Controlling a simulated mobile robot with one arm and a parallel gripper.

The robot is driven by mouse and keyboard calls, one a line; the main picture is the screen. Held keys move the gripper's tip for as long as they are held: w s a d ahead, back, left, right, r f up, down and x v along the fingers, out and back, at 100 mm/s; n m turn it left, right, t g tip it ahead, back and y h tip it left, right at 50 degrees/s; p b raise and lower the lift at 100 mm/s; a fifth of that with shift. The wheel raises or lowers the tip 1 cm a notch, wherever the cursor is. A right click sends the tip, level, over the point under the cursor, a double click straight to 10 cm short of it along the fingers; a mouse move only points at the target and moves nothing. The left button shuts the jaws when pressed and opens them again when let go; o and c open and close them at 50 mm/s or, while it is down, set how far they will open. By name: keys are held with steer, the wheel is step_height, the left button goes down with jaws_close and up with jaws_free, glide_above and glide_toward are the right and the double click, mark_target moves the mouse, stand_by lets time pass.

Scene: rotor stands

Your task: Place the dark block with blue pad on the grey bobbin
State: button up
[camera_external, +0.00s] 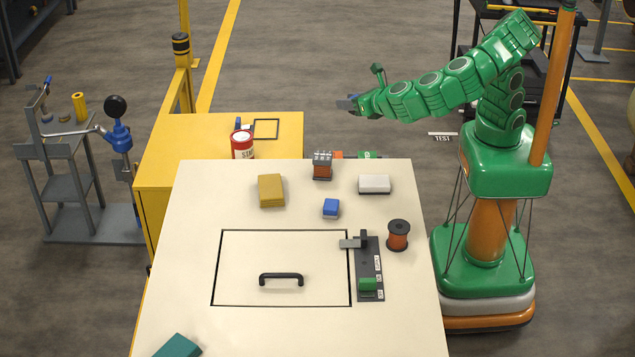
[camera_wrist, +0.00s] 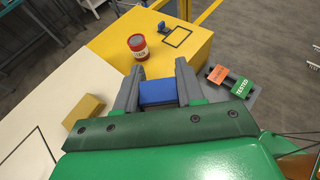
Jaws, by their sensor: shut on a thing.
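My gripper (camera_external: 349,104) is raised behind the far right part of the table in the outside view. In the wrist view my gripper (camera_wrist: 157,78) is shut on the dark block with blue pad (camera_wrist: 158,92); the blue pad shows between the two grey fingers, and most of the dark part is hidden. In the outside view the held block is too small to make out clearly. A bobbin (camera_external: 398,226) with dark grey flanges and copper winding stands upright at the table's right edge, apart from my gripper.
The cream table (camera_external: 200,220) carries a blue block (camera_external: 331,208), a yellow block (camera_external: 271,190), a white block (camera_external: 374,184), a copper part with grey top (camera_external: 322,165), a dark fixture (camera_external: 368,265) and a handled panel (camera_external: 240,265). A red can (camera_external: 242,147) stands on the yellow cabinet.

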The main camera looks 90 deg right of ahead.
steer(key=w+a+f, duration=0.2)
steer(key=w, duration=0.3)
glide_above(318, 153)
steer(key=f, duration=0.5)
steer(key=shift+s+d+f, duration=0.15)
steer(key=shift+s+f, duration=0.05)
steer(key=shift+s, duration=0.05)
steer(key=shift+w+f, duration=0.2)
steer(key=shift+f, duration=1.6)
steer(key=shift+f, duration=0.15)
steer(key=o, duration=1)
steer(key=shift+o, duration=0.2)
